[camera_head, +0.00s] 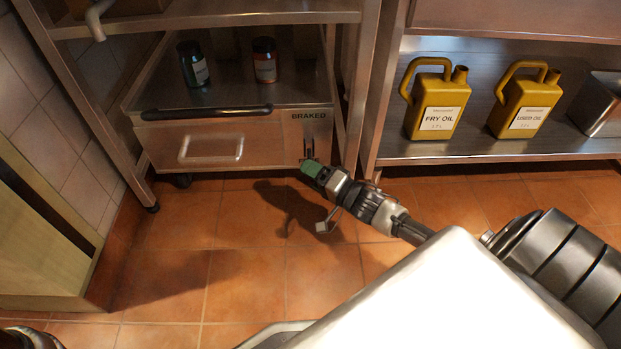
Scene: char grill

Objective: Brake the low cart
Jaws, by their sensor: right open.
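The low cart (228,108) stands under a steel bench at the upper left, with a black bar handle across its front edge and a white pull on its front panel. At the right end of that front is a plate marked BRAKED (308,117) with a dark upright slot. My right gripper (314,171) is in front of the foot of this plate, and a green piece shows at its tip. I cannot tell whether the green piece is a lever knob or part of the gripper, or whether it touches the plate. The gripper is open. My left gripper is out of view.
Two jars, one dark green (193,64) and one dark with a red label (265,61), stand on the cart. Yellow FRY OIL (437,100) and USED OIL (524,101) jugs stand on the right shelf. A bench leg (376,100) rises just right of the cart. The tiled floor (165,270) is clear.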

